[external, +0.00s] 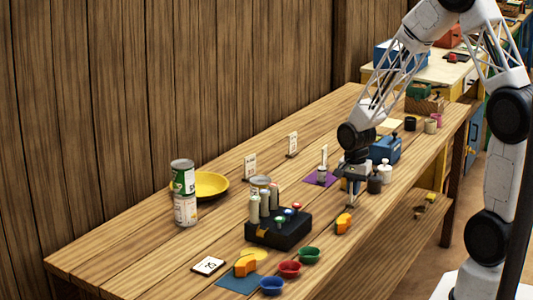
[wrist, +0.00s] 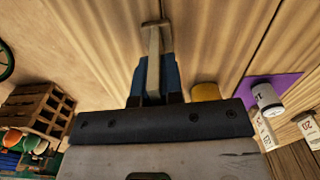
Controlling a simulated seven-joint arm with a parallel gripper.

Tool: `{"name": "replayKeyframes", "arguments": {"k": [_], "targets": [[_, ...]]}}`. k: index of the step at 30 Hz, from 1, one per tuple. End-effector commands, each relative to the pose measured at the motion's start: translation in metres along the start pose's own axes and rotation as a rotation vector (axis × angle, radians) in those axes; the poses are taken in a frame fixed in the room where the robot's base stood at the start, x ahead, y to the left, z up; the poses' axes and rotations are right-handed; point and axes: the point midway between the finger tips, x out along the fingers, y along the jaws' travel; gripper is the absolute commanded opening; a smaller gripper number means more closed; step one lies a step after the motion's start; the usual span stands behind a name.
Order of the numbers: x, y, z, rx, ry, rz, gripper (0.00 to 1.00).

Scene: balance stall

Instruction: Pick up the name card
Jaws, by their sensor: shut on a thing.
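My gripper (external: 351,191) is low over the front right part of the wooden table, pointing down. In the wrist view its two dark blue fingers (wrist: 154,88) are shut on a narrow, pale tan thing, which I take to be the name card (wrist: 154,42) seen edge-on. Its face and any writing are hidden. In the external view the held thing is too small and covered to make out. I cannot tell whether it touches the table.
An orange piece (external: 343,222) lies just in front of my gripper. A dark jar (external: 374,185), a white jar (external: 385,170) and a blue box (external: 386,149) stand close on the right. A purple mat (external: 314,180) with a can is on the left. Standing white cards (external: 250,165) are farther left.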

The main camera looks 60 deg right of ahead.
Motion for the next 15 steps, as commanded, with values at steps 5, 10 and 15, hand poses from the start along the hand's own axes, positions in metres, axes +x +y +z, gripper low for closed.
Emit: {"name": "replayKeyframes", "arguments": {"k": [5, 10, 15], "targets": [[-0.002, 0.0, 0.0, 0.0, 0.0, -0.001, 0.0], [-0.01, -0.001, 0.0, 0.0, 0.001, -0.002, 0.0], [-0.027, -0.001, 0.0, 0.0, 0.001, -0.003, 0.0]]}}
